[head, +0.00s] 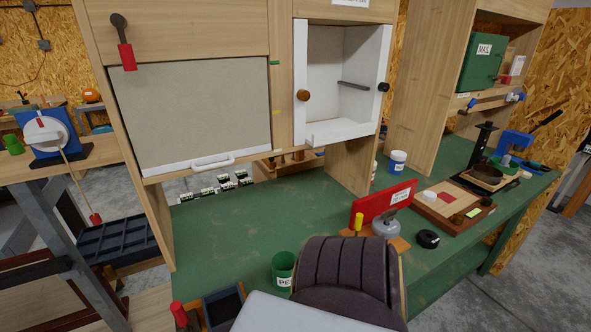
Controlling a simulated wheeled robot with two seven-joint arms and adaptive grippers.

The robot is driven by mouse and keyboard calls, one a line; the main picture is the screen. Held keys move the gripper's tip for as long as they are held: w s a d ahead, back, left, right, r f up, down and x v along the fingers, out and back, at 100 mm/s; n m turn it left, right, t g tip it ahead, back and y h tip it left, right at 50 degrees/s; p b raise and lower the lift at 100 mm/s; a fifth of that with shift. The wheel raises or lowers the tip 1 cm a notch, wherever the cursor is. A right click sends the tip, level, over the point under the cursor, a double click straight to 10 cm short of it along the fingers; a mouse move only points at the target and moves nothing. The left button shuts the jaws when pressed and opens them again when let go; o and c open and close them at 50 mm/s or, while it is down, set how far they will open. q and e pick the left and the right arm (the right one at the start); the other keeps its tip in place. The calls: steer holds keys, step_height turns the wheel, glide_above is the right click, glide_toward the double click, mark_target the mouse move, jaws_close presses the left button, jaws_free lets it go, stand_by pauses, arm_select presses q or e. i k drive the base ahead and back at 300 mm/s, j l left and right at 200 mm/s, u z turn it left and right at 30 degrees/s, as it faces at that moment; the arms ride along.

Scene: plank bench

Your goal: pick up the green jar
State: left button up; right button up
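A small green jar-like object (13,144) stands at the far left on the wooden side bench, next to a blue and white device with a dial. It is small in view, and I cannot tell whether it is lidded. A larger green cup (283,268) with white letters beginning "PE" stands on the green bench top near the front middle. It is open at the top, and its right side is partly covered by a dark ribbed padded shape. Neither of my grippers shows in the head view.
The dark padded shape (348,268) blocks the front middle of the green bench (225,225). The bench's left middle is largely clear.

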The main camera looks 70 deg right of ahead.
mark_target(283, 263)
steer(key=z, duration=2.2)
